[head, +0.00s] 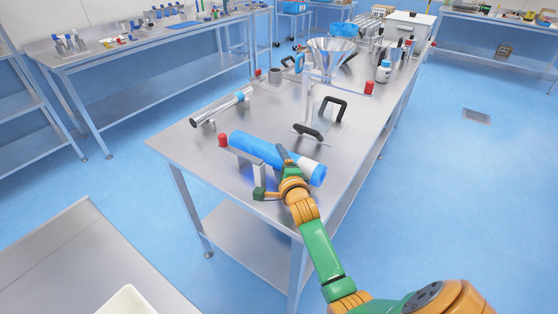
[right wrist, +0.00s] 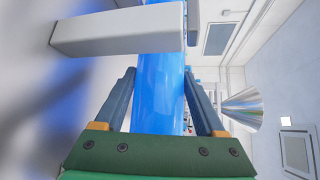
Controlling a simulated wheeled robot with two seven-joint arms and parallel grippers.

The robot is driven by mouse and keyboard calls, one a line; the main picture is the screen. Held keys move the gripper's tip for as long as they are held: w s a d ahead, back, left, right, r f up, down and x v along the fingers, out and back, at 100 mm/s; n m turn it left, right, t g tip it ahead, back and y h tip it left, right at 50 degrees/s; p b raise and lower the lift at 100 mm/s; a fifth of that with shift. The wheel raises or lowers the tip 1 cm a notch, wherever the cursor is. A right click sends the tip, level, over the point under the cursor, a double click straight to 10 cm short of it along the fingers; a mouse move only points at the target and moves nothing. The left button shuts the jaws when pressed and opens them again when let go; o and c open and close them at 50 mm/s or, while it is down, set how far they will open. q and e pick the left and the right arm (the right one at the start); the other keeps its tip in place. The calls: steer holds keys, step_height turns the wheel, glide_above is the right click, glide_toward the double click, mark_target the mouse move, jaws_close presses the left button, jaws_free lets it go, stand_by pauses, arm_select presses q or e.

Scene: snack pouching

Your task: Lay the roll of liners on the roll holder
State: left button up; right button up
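The roll of liners (head: 256,149) is a long blue cylinder with a white band near its right end. It lies slantwise at the near end of the steel table and also shows in the right wrist view (right wrist: 160,95). My right gripper (head: 284,163) is at the roll; in the right wrist view its fingers (right wrist: 160,72) press close along both sides, shut on it. The roll holder's pale grey upright (head: 259,174) stands at the roll's near side and crosses it in the right wrist view (right wrist: 115,32). Whether the roll rests on the holder is hidden. My left gripper is not in view.
A metal tube (head: 215,108) lies behind the roll. Black handles (head: 334,104), a funnel (head: 330,52) on a stand and a white bottle (head: 383,72) are farther back. A red-capped post (head: 222,140) is by the roll's left end. The table's near left corner is clear.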

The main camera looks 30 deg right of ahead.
steer(key=o, duration=0.4)
steer(key=shift+r, duration=0.15)
steer(key=shift+s, duration=0.15)
steer(key=shift+s+a, duration=0.15)
steer(key=shift+s, duration=0.05)
steer(key=v, duration=0.6)
steer(key=shift+s+a+r, duration=0.1)
steer(key=shift+s+r, duration=0.05)
steer(key=shift+s, duration=0.15)
steer(key=shift+w, duration=0.1)
